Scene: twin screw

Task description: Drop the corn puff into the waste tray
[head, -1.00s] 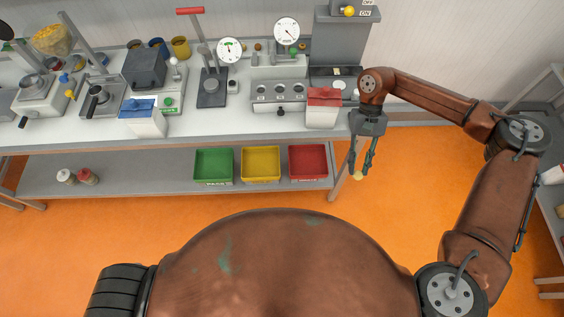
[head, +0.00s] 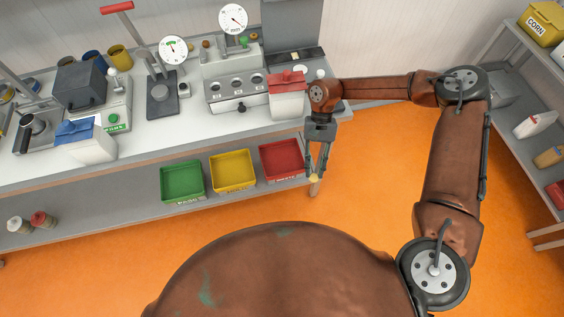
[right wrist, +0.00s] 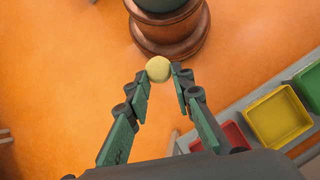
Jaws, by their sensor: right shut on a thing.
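My right gripper (head: 316,174) points down and is shut on the pale yellow corn puff (head: 314,178), held at the fingertips. The puff also shows clearly between the fingertips in the right wrist view (right wrist: 158,69). In the head view the gripper hangs just right of the red tray (head: 282,160), near the shelf's right end. A yellow tray (head: 232,171) and a green tray (head: 182,181) stand left of it on the lower shelf. My left gripper is not in view.
The bench top (head: 200,127) above the trays holds gauges, a press and a white bin with a red lid (head: 287,95). A side shelf (head: 510,90) with a yellow corn box (head: 542,22) stands at the right. Orange floor (head: 370,170) is clear between them.

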